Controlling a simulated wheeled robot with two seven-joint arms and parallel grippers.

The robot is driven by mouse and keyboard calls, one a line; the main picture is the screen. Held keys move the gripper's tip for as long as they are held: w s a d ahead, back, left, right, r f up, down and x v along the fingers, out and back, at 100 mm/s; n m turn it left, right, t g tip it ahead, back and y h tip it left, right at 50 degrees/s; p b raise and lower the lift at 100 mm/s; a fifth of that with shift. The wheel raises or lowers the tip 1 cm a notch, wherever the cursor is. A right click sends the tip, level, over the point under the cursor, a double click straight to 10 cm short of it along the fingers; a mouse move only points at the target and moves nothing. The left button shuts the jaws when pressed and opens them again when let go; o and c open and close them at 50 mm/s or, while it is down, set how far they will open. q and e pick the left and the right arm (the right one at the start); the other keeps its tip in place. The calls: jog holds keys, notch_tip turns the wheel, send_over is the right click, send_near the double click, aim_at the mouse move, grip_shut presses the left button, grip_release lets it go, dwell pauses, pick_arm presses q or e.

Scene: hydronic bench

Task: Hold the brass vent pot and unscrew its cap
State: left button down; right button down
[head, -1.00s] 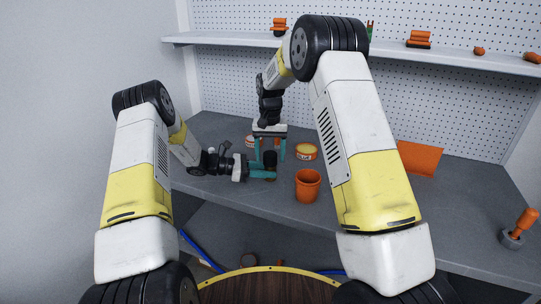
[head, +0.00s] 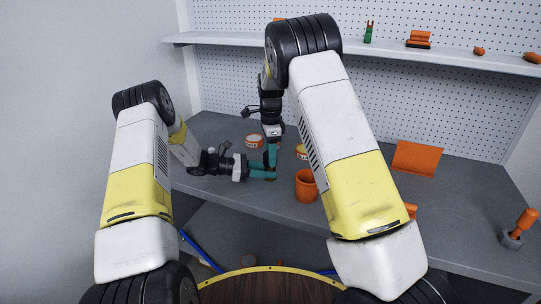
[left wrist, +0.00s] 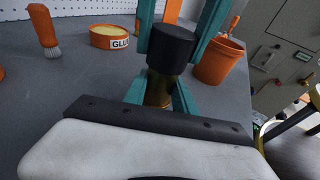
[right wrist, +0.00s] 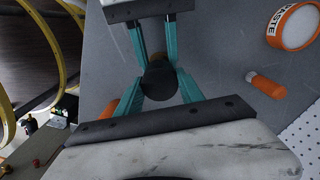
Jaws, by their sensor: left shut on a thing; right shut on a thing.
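The brass vent pot (left wrist: 158,92) stands upright in the left wrist view, with its dark, round cap (left wrist: 172,45) on top. My left gripper (left wrist: 162,98) is shut on the brass body. My right gripper (left wrist: 178,38) comes down from above, shut with its teal fingers on either side of the cap. In the head view my left gripper (head: 268,174) and right gripper (head: 271,158) meet above the bench, and the pot is mostly hidden.
An orange cup (head: 306,187) stands close to the right of the grippers. A glue tin (left wrist: 110,37), a paste tin (right wrist: 297,26) and an orange-handled brush (left wrist: 43,28) are nearby on the grey bench (head: 350,190). The bench's right side has free room.

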pick_arm(q)
jog(key=shift+s+f, duration=0.1)
jog(key=shift+f, duration=0.1)
pick_arm(e)
jog(key=n, duration=0.5)
jog(key=shift+n, duration=0.4)
jog(key=n, duration=0.5)
jog(key=shift+w+a+r+n, duration=0.1)
jog(key=shift+a+n, duration=0.05)
jog(key=shift+n, duration=0.15)
jog(key=shift+r, duration=3.55)
jog(key=shift+r, duration=2.55)
jog(key=d+r, duration=0.6)
